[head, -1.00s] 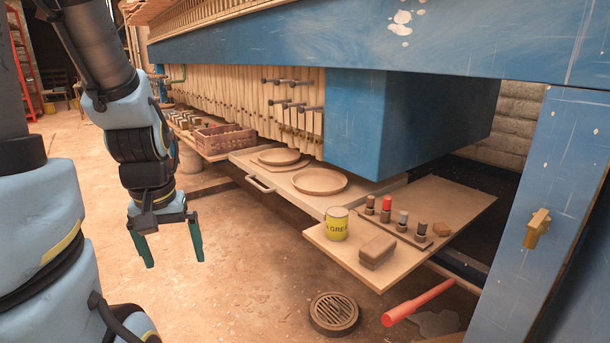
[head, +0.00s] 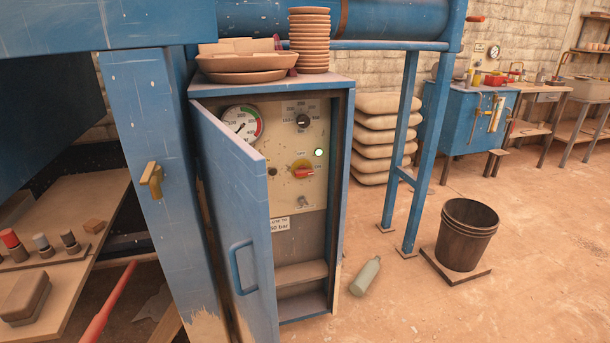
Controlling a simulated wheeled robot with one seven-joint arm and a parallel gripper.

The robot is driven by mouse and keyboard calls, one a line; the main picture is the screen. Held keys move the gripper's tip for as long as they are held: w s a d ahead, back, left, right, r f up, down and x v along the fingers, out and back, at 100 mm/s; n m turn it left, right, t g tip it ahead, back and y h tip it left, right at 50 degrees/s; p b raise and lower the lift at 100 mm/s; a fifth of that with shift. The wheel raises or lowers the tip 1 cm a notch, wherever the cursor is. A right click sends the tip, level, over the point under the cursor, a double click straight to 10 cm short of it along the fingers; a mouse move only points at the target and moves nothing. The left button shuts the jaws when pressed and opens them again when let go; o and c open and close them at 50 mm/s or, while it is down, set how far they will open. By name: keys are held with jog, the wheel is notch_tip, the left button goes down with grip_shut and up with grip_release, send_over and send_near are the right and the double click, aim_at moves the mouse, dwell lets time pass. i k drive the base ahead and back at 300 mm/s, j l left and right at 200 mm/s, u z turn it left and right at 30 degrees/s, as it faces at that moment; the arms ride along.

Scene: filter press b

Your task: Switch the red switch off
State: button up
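The red switch (head: 302,169) is a red rotary knob on a yellow plate, on the cream panel (head: 285,190) inside a blue cabinet. A small round light (head: 319,152) above and right of it looks lit. The cabinet door (head: 238,215), with a loop handle (head: 243,267), stands partly open towards me and covers the panel's left part. A pressure gauge (head: 240,123) and a black dial (head: 303,121) sit higher on the panel. The labels by the switch are too small to read surely. My gripper is not in this view.
Plates and a stack of bowls (head: 309,40) stand on the cabinet top. A green bottle (head: 365,276) lies on the floor by the cabinet, and a dark bucket (head: 466,233) stands at right. A blue post (head: 155,190) is left of the door. Floor in front is mostly clear.

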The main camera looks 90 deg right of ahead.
aim_at(302, 170)
jog(key=k+l+u, duration=0.1)
jog(key=k+l, duration=1.95)
jog(key=l, duration=0.25)
jog(key=i+l, duration=0.3)
